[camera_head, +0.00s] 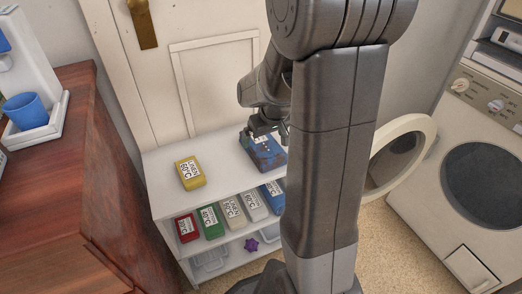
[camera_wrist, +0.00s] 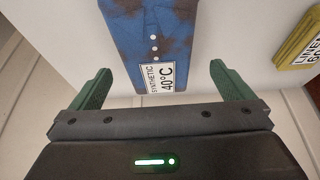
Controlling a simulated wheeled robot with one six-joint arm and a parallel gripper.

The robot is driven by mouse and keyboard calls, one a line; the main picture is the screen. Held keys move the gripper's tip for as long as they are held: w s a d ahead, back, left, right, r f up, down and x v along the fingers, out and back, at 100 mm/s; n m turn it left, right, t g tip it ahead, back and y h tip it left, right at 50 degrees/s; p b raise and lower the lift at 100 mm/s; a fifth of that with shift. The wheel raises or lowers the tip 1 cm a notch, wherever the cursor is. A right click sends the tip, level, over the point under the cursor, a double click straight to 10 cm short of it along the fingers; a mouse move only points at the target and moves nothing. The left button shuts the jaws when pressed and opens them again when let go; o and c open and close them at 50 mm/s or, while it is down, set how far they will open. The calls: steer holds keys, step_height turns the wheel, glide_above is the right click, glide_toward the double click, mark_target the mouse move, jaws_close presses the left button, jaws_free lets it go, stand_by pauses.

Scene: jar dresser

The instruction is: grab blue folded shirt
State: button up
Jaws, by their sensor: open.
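The blue folded shirt (camera_head: 266,152) lies on the top of the white shelf unit, partly hidden behind my arm in the head view. It has dark stains and a white label reading SYNTHETIC 40°C. In the wrist view the blue folded shirt (camera_wrist: 150,40) lies ahead of my gripper (camera_wrist: 157,88), with its labelled end near the level of the green fingertips. My gripper (camera_head: 268,132) is open and empty, with one finger to each side of the shirt's line. Whether the fingers touch the shirt cannot be told.
A yellow labelled package (camera_head: 190,172) lies on the same white shelf unit (camera_head: 222,160), left of the shirt. Several labelled packages, including a red one (camera_head: 187,228) and a green one (camera_head: 210,221), stand on the shelf below. A washing machine (camera_head: 470,170) with an open round door (camera_head: 424,134) stands at right.

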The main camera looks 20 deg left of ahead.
mark_target(263, 142)
steer(key=b+x, duration=0.2)
steer(key=x, duration=0.4)
steer(key=shift+w, duration=0.2)
steer(key=shift+d+r, duration=0.1)
steer(key=shift+r, duration=0.05)
steer(key=c, duration=0.9)
